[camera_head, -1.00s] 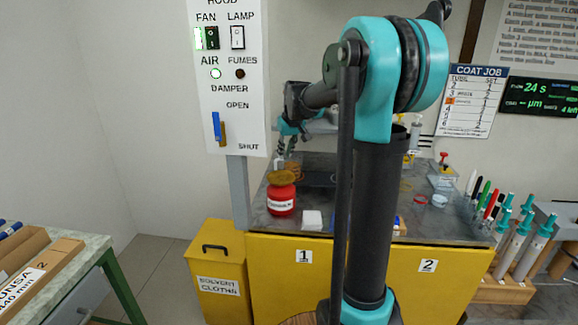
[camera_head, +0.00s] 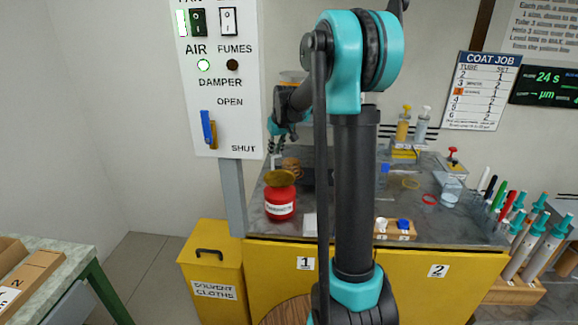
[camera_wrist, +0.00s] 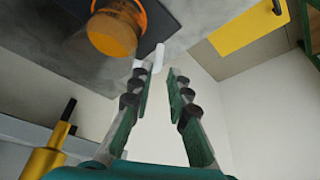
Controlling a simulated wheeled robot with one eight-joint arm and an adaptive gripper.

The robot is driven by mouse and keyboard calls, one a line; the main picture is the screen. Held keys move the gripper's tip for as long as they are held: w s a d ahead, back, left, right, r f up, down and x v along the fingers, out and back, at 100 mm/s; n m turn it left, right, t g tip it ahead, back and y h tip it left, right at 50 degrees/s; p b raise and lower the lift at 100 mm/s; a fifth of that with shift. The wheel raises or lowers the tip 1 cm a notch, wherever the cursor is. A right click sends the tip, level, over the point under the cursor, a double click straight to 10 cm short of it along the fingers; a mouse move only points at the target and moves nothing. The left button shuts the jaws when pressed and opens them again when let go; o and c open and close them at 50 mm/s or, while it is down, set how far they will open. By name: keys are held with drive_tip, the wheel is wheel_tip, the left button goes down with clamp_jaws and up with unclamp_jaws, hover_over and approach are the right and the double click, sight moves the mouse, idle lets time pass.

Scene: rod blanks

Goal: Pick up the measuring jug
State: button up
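My gripper (camera_head: 275,148) points down over the left back of the bench, behind a red tin (camera_head: 280,200). A small clear cup (camera_head: 452,190) stands at the right of the bench. I cannot tell whether that is the jug either. My arm hides the middle of the bench.
The hood switch panel (camera_head: 219,80) and its post stand close left of my gripper. A small wooden block with white and blue caps (camera_head: 395,229) sits at the bench front. Markers and syringes crowd the right. A yellow solvent bin (camera_head: 212,265) stands left.

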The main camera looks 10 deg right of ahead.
sight(273, 162)
drive_tip(key=x, duration=0.9)
drive_tip(key=shift+f, duration=0.25)
clamp_jaws()
